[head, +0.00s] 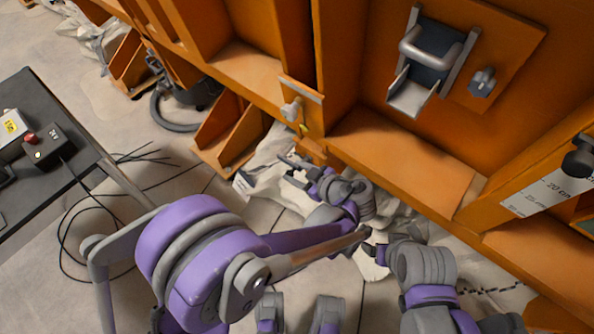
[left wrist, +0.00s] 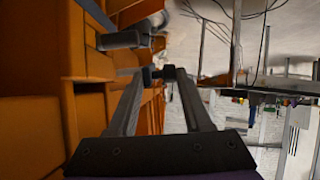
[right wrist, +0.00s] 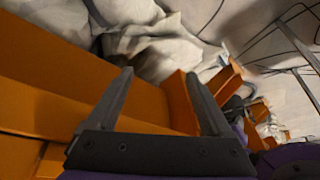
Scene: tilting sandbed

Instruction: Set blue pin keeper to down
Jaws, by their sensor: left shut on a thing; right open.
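My left gripper (head: 289,163) is in front of the orange frame, just below a small plate with a grey knob (head: 291,108). In the left wrist view its fingertips (left wrist: 158,73) are close together on a small dark part that I cannot identify. A dark, blunt knob-like piece (left wrist: 120,40) lies just beyond them. My right gripper (head: 372,250) is low, by the frame's bottom edge. In the right wrist view its fingers (right wrist: 160,88) are apart and empty. A grey bracket with a bar handle and dark blue plate (head: 431,58) is at upper right. I cannot clearly identify the blue pin keeper.
The orange steel frame (head: 405,160) fills the right side, with ribs and ledges. A white scale strip (head: 545,192) and a black knob (head: 580,157) are at far right. A dark table (head: 45,185) stands at left. Cables and pale cloth lie on the floor.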

